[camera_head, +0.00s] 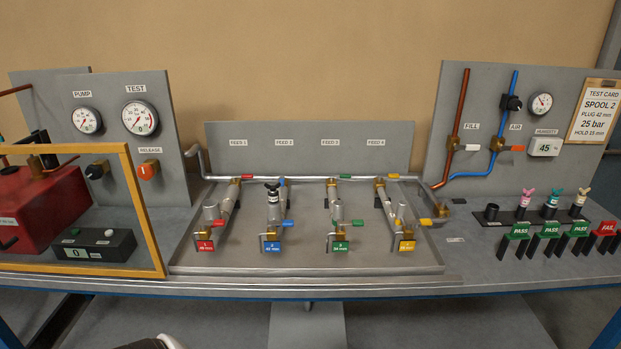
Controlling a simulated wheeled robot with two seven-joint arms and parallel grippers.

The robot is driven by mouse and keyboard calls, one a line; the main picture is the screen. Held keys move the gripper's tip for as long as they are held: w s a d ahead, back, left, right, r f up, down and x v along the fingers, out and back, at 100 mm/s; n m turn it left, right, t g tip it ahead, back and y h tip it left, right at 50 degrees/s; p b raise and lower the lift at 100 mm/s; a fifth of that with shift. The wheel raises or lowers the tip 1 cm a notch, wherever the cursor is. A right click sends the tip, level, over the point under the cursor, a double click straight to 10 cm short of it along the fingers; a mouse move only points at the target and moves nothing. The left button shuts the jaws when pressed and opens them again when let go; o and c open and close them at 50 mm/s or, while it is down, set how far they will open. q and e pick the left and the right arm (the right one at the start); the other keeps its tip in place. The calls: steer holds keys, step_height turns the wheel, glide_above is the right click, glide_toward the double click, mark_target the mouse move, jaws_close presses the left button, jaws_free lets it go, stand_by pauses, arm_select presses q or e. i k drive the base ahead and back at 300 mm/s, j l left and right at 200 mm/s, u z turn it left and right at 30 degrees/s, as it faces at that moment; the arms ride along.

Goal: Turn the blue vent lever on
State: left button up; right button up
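Feed 2 has a blue tag (272,246) at its front. One blue lever (287,223) sticks out to the right from the brass fitting just above this tag. Another blue lever (283,181) sits at the back, near the silver header pipe. No label shows which blue lever is the vent. Both look roughly sideways; their on or off marks are too small to read. A dark-topped plug (272,189) stands upright on the feed 2 pipe. Neither of my grippers shows; only a pale rounded part, perhaps of my arm, shows at the bottom edge.
Red, green and yellow levers sit on the neighbouring feeds in the grey tray (300,266). A yellow-framed guard (142,213) stands at left before the red pump (55,205). Colored plugs and PASS/FAIL tags stand at right. Space above the tray is clear.

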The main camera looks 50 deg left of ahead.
mark_target(285, 223)
steer(key=k+j+u, duration=0.15)
steer(key=u, duration=1.55)
